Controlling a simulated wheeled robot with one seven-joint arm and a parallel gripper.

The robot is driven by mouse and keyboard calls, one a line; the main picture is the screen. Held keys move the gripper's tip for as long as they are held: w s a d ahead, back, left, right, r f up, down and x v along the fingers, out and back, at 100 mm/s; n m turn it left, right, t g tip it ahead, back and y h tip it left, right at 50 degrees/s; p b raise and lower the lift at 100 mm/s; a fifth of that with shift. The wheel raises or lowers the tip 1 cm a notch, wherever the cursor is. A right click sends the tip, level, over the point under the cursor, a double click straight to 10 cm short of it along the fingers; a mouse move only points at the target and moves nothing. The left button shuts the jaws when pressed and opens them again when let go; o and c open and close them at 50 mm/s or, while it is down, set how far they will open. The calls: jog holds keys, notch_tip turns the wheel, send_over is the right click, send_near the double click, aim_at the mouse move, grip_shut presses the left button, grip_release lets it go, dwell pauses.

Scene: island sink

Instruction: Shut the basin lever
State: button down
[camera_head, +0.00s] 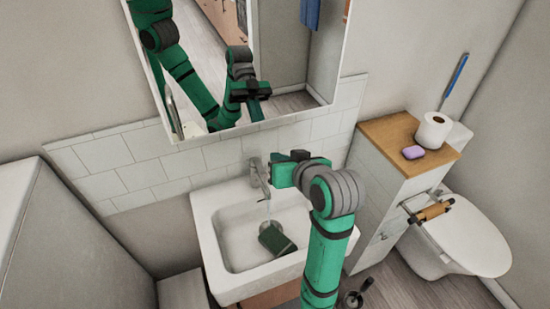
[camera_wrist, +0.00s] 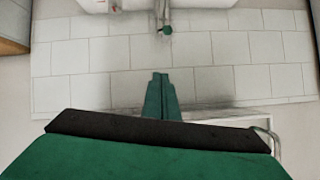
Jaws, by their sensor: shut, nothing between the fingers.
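The basin faucet (camera_head: 259,180) is pale metal and stands at the back rim of the white basin (camera_head: 212,232) in the head view. Its lever is at the top, small and hard to make out. A thin pale streak below the spout looks like running water. My gripper (camera_head: 276,158) is just right of the faucet top, close to it; I cannot tell whether they touch. In the wrist view my gripper (camera_wrist: 161,76) is shut and empty, its green fingers together before the tiled wall.
A dark green item (camera_head: 277,240) shows in the basin. White tiles (camera_head: 140,165) and a mirror (camera_head: 285,50) are behind. A wood-topped cabinet (camera_head: 385,131) with a paper roll (camera_head: 433,130) and purple soap (camera_head: 413,152) stands right, beside the toilet (camera_head: 470,235).

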send_over(260, 168)
jog(key=s+d, duration=0.2)
notch_tip(260, 168, down, 4)
jog(key=shift+r, duration=0.1)
notch_tip(260, 168, down, 3)
jog(key=shift+s+a, duration=0.1)
jog(key=shift+a, duration=0.05)
jog(key=shift+s+f, duration=0.15)
jog(key=shift+f, duration=0.4)
